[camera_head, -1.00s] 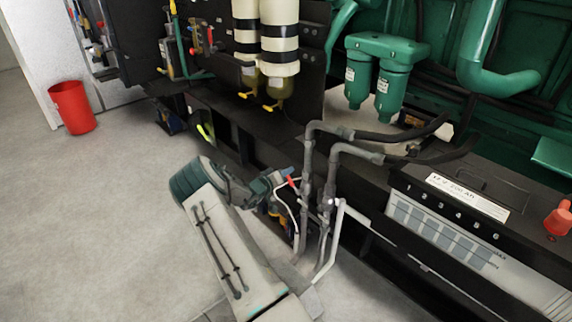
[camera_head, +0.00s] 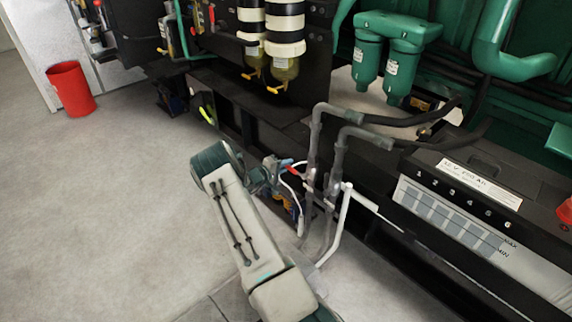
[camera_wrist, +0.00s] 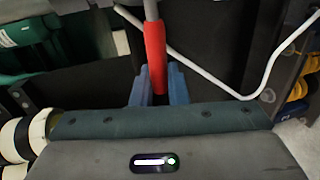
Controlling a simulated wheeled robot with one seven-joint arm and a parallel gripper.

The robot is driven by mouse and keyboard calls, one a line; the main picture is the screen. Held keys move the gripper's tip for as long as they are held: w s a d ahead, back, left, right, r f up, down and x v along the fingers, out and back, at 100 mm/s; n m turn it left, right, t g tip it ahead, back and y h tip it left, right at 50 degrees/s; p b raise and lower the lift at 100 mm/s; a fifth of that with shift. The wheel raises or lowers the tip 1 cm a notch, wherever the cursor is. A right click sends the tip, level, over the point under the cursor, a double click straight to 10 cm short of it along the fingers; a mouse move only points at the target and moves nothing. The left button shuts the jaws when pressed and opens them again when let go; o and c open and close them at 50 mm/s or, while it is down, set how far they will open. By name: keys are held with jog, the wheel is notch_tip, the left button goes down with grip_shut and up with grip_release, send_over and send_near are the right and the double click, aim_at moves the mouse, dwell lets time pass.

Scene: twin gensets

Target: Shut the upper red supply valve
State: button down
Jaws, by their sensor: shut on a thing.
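The red valve lever (camera_wrist: 155,55) stands upright in the picture in the wrist view, on a grey stem at the top edge. The blue fingers of my gripper (camera_wrist: 158,88) are on both sides of its lower end and are shut on it. In the head view, the lever (camera_head: 287,162) is a small red bar beside the grey pipes, with my gripper (camera_head: 276,169) at it. The valve body is not clear in either view, and I cannot tell the valve's exact position.
Grey vertical pipes (camera_head: 335,165) and a bent white tube (camera_head: 342,215) stand close right of my gripper. A black battery box (camera_head: 460,190) is further right. Green filters (camera_head: 388,55) hang behind. A red bucket (camera_head: 70,90) stands on clear floor at left.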

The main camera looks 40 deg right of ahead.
jog(key=shift+f, duration=0.3)
jog(key=c, duration=1.5)
grip_release()
jog(key=shift+a+r, duration=0.15)
jog(key=shift+a, duration=0.15)
jog(key=p+v, duration=0.2)
jog(key=v, duration=1.1)
jog(key=shift+p, duration=0.4)
jog(key=shift+a, duration=0.1)
